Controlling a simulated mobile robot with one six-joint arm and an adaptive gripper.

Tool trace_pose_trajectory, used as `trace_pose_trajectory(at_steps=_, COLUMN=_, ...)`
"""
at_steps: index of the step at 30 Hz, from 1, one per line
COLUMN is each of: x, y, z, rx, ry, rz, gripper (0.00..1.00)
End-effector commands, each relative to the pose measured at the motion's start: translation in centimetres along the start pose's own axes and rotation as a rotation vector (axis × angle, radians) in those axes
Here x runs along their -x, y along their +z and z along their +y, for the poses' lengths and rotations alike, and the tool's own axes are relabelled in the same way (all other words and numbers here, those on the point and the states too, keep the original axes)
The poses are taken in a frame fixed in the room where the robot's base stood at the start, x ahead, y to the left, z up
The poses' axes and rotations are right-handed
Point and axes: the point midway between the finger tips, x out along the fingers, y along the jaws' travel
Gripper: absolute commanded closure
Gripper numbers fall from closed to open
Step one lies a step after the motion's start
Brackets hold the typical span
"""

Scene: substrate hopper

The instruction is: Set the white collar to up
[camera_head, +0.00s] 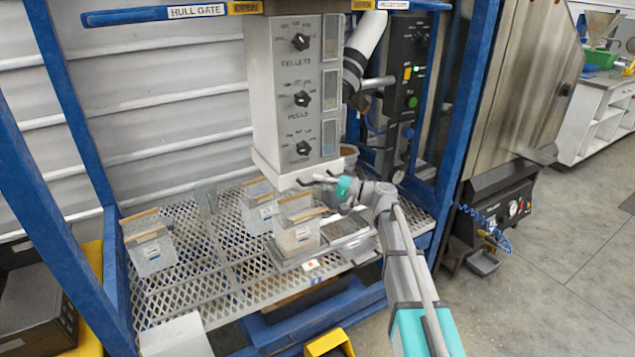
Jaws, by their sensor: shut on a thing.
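The white collar (268,172) is a pale band around the bottom of the tall grey dispenser column (268,90). It sits low, just above the clear bins on the mesh shelf. My gripper (314,181) is at the front right lower edge of the collar, reaching in from the right. Its dark fingers are closed on the collar's edge, though the exact grip spot is small and partly hidden by the fingers.
Clear bins with wooden-edged tops stand below: one (297,232) under my gripper, one (260,207) behind it, one (150,248) at the left. Blue frame posts (62,100) flank the mesh shelf (195,285). A dark control panel (408,75) is right of the column.

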Motion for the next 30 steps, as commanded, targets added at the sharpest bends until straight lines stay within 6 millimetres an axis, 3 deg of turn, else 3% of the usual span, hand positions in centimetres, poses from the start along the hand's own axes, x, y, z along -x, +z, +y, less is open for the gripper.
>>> trace_pose_trajectory(at_steps=11, x=0.0, y=0.0, z=-0.2, rx=0.000, ry=0.000, rz=0.000, gripper=1.00)
trace_pose_trajectory(at_steps=24, x=-0.5, y=-0.5, z=-3.6, rx=-0.001, ry=-0.002, rz=0.001, gripper=1.00)
trace_pose_trajectory(at_steps=30, x=-0.5, y=-0.6, z=-4.0, rx=-0.001, ry=-0.004, rz=0.002, gripper=1.00)
